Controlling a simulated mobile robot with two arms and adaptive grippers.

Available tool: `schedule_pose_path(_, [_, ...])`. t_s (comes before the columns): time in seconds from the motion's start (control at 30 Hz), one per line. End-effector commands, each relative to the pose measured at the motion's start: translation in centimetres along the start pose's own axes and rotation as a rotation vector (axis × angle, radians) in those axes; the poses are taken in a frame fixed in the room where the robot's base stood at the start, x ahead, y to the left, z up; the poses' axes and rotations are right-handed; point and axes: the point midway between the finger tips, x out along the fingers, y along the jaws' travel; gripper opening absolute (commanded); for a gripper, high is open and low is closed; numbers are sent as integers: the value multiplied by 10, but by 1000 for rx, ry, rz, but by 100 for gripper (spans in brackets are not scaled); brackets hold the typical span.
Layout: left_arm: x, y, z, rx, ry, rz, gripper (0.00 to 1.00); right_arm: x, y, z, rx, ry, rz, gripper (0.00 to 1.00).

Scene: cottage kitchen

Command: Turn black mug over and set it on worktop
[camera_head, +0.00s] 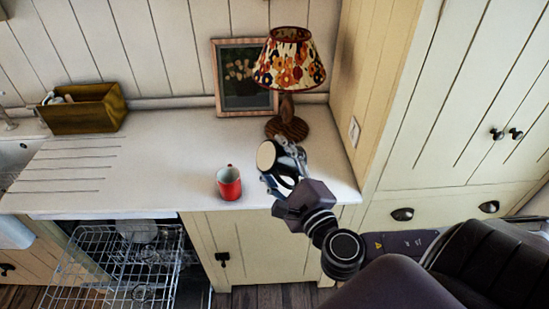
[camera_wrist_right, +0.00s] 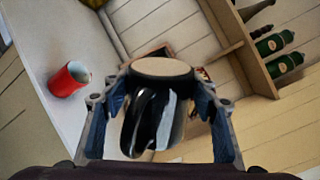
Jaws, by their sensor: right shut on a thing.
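The black mug (camera_head: 290,152) is in my right gripper (camera_head: 281,170), at the right part of the white worktop (camera_head: 185,150), near its front edge. The mug is tilted, and its round, pale tan flat end (camera_head: 266,155) faces left and up. In the right wrist view the glossy black mug (camera_wrist_right: 143,112) sits between the two blue-padded fingers of the right gripper (camera_wrist_right: 160,98), with the tan end facing away from the wrist. The fingers are shut on its sides. Whether the mug touches the worktop cannot be told. My left gripper is not in view.
A red mug (camera_head: 229,184) stands on the worktop left of the gripper. A lamp (camera_head: 288,75) and a framed picture (camera_head: 244,92) stand behind. A wooden box (camera_head: 85,108) is at the back left. An open dishwasher rack (camera_head: 115,268) is below left. Worktop between box and red mug is clear.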

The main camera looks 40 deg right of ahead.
Motion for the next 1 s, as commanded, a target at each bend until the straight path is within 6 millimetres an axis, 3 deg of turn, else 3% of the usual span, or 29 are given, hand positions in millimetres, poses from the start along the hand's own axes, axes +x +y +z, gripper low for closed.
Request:
schedule_pose_path(0.2, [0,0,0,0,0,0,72,0,-1,1,-205,-1,-3,20])
schedule_pose_path(0.53, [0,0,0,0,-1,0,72,0,-1,1,-214,-1,-3,20])
schedule_pose_path(1.0, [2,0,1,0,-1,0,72,0,0,0,338,-1,-1,20])
